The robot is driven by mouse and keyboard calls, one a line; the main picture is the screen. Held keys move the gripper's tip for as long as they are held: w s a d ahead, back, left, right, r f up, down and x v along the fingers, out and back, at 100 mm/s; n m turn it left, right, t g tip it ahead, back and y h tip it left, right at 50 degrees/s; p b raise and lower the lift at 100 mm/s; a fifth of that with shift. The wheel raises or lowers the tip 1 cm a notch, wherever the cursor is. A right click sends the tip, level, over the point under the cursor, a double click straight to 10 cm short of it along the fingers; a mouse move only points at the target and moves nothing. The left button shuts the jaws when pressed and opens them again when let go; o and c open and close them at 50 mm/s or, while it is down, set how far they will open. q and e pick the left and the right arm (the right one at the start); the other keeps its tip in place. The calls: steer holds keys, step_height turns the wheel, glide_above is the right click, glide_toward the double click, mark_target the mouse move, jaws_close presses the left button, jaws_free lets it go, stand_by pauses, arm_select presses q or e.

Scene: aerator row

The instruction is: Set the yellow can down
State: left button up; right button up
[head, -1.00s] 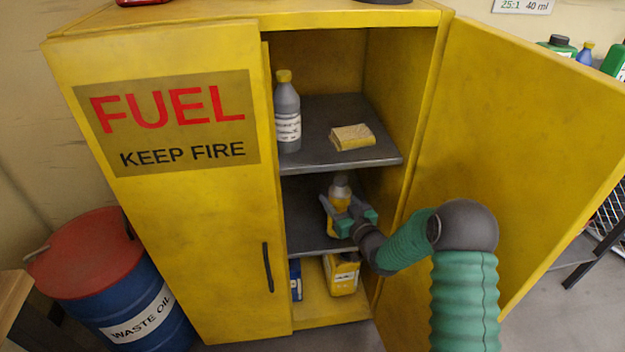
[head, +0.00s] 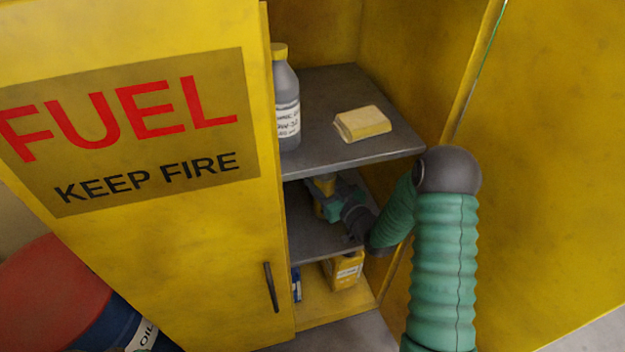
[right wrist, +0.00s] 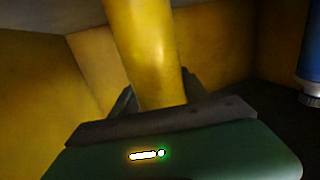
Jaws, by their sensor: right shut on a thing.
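The yellow can (head: 320,205) is at the middle shelf (head: 312,243) of the yellow cabinet, partly hidden by my right gripper and the upper shelf's edge. My right gripper (head: 334,192) is shut on it. In the right wrist view the yellow can (right wrist: 145,50) stands between the dark fingers of the gripper (right wrist: 160,95), looking slightly tilted in the picture. I cannot tell whether its base touches the shelf. My left gripper is not in view.
The upper shelf (head: 340,160) holds a grey bottle (head: 286,105) and a yellow block (head: 362,123). A yellow jug (head: 345,270) and a blue item (head: 297,284) stand below. A blue object (right wrist: 310,50) is at right in the wrist view. The cabinet door (head: 560,200) stands open.

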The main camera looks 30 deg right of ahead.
steer(key=shift+s+d, duration=0.25)
steer(key=shift+d, duration=0.15)
steer(key=o, duration=1.1)
steer(key=shift+d+f, duration=0.1)
steer(key=shift+o, duration=1.3)
steer(key=shift+w+f, duration=0.1)
steer(key=shift+f, duration=0.05)
steer(key=shift+o, duration=0.6)
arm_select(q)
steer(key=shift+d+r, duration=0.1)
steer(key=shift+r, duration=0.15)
arm_select(e)
steer(key=shift+a+r, duration=0.3)
